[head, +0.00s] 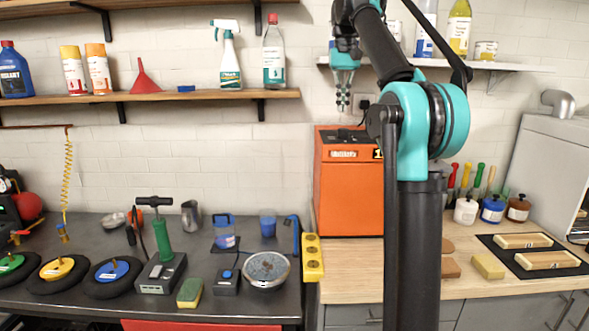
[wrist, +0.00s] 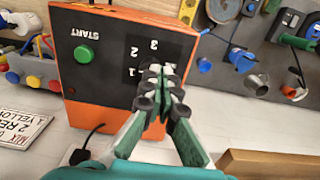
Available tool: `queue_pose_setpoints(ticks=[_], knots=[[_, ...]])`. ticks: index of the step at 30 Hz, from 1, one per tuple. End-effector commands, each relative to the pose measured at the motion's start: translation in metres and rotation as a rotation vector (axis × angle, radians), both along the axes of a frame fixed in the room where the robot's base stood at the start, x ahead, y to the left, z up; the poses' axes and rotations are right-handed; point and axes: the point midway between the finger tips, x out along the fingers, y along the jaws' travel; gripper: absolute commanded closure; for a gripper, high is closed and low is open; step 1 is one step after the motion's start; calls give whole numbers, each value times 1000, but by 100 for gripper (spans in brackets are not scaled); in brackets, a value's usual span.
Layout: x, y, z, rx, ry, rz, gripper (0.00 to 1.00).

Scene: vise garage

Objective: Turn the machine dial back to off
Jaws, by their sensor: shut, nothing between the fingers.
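The orange machine (head: 345,190) stands on the wooden counter against the tiled wall. In the wrist view the orange machine (wrist: 80,95) shows its top, with a green START button (wrist: 85,57) and a dark panel (wrist: 133,48) marked 1, 2 and 3. My gripper (head: 343,108) is above the back part of the machine's top in the head view. In the wrist view my gripper (wrist: 160,72) is shut and empty, its fingertips over the numbered panel. The dial cannot be made out; the fingers cover part of the panel. I cannot tell whether they touch it.
A wall socket with a black plug (wrist: 80,157) is close to my gripper. A wooden shelf (wrist: 265,163) is at the wrist view's lower right.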

Motion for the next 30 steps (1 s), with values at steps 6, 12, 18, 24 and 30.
queue_pose_setpoints(ticks=[6,12,18,24,30], knots=[[0,0,-25,0,0,0,100],[0,0,-48,0,0,0,100],[0,0,-61,0,0,0,100],[0,0,-65,0,0,0,100],[0,0,-65,0,0,0,100]])
